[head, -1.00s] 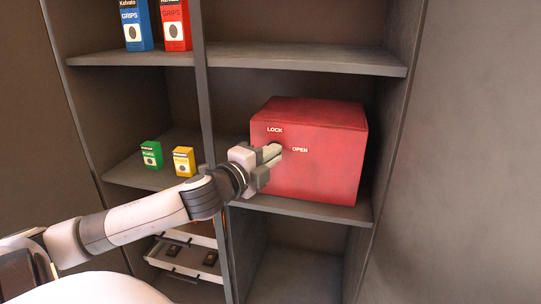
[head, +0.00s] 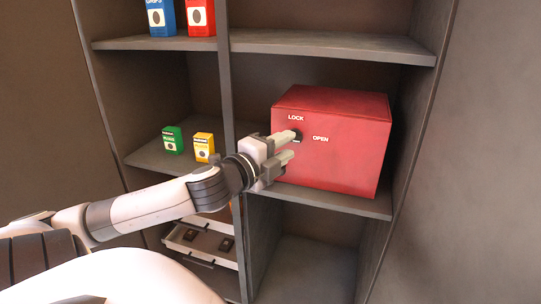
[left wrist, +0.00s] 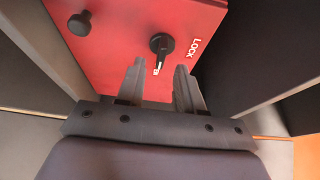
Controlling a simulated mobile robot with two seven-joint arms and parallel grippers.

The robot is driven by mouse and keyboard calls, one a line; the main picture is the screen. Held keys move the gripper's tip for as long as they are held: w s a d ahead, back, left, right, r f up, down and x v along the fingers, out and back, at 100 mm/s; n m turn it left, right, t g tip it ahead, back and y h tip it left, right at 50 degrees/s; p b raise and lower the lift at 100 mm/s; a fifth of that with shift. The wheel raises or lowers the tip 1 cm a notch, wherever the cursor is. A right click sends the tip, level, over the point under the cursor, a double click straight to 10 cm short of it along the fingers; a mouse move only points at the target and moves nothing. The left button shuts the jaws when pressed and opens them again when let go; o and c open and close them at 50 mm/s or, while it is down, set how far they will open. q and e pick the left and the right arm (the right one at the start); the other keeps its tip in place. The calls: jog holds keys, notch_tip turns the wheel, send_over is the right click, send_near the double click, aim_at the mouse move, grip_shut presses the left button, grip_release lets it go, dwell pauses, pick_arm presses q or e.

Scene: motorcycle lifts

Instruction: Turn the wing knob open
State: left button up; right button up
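The red box (head: 345,160) stands on the middle right shelf, with LOCK and OPEN printed on its front. Its black wing knob (left wrist: 162,43) is clear in the left wrist view; in the head view my fingers partly cover it. A small white mark lies just below the knob in the wrist view, partly unreadable. My left gripper (head: 290,147) is open in front of the knob. In the wrist view its two fingertips (left wrist: 160,66) are spread, with the knob just beyond them and nothing held. My right gripper is not in view.
A round black knob (left wrist: 79,23) also sits on the box face. Green (head: 173,140) and yellow (head: 204,147) cartons stand on the left shelf, beyond the upright divider (head: 224,70). A white tray (head: 205,240) lies below. The lower right compartment is empty.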

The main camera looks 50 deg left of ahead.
pick_arm(q)
jog(key=shift+s+d, duration=0.15)
jog(key=shift+s, duration=1)
jog(key=shift+s+d, duration=0.1)
jog(key=shift+s, duration=1)
jog(key=shift+f, duration=0.1)
jog(key=s+d+f+n+g, duration=0.15)
jog(key=f+n, duration=0.25)
jog(key=f, duration=0.7)
jog(key=s+d+f+n+g, duration=0.1)
jog(key=s+f+n+g, duration=0.25)
jog(key=f, duration=0.75)
jog(key=s+d+f+n+g+h, duration=0.1)
jog(key=s+d+f+n+h, duration=0.1)
jog(key=d+f, duration=0.5)
jog(key=s+d+f+n+g+h, duration=0.1)
jog(key=s+d+f+n, duration=0.4)
jog(key=d, duration=0.5)
notch_tip(320, 180, down, 3)
jog(key=shift+d+r+g+h, duration=0.1)
jog(key=shift+d+g+h, duration=0.25)
jog(key=shift+h, duration=0.15)
